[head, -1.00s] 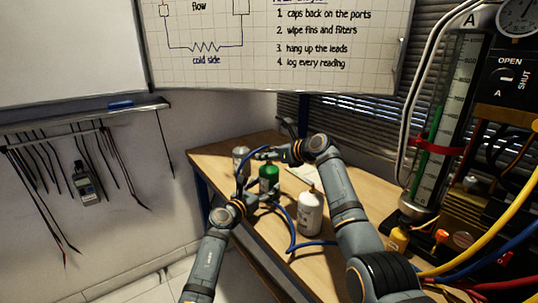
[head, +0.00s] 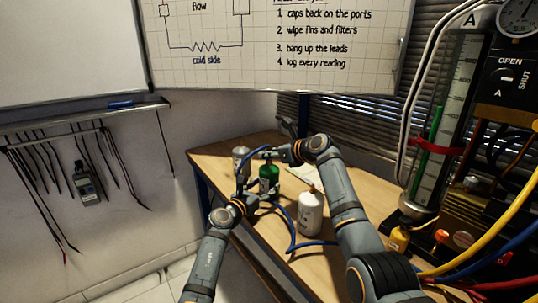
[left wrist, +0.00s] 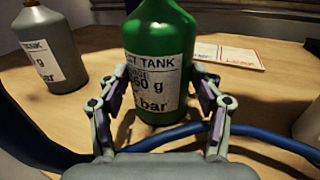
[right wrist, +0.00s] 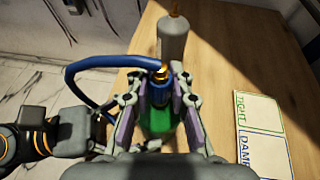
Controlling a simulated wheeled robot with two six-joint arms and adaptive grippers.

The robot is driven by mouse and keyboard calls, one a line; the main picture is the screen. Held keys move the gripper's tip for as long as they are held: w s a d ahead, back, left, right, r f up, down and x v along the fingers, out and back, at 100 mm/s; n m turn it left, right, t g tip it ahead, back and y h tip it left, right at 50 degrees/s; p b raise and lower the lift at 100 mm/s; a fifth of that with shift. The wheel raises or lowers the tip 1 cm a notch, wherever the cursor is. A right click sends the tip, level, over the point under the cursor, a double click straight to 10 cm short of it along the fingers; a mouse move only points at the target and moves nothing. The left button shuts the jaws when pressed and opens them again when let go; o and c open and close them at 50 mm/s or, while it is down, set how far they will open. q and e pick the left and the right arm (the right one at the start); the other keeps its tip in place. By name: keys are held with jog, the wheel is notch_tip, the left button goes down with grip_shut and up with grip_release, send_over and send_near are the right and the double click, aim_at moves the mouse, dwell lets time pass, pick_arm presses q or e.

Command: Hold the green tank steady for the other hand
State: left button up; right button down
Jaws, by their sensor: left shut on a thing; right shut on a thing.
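The green tank (head: 269,176) stands upright on the wooden bench and fills the middle of the left wrist view (left wrist: 160,45), label facing me. My left gripper (left wrist: 160,92) is shut on its body, one finger on each side of the label. My right gripper (right wrist: 159,92) is above the tank, shut on the blue hose's end (right wrist: 158,94), with brass showing beside it. The tank's green body (right wrist: 158,124) shows below these fingers. The right gripper hides the tank's top, so I cannot tell whether the hose end is seated on it.
A grey tank (left wrist: 48,48) stands left of the green one. A white tank (head: 311,212) stands at the right, near my right arm. The blue hose loops across the bench. A printed card (right wrist: 262,125) lies flat on the bench.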

pick_arm(q)
jog(key=shift+f, duration=0.1)
pick_arm(e)
jog(key=shift+r, duration=0.25)
jog(key=shift+r, duration=0.1)
jog(key=shift+r, duration=2.4)
pick_arm(q)
jog(key=o, duration=1.5)
jog(key=v, duration=1.2)
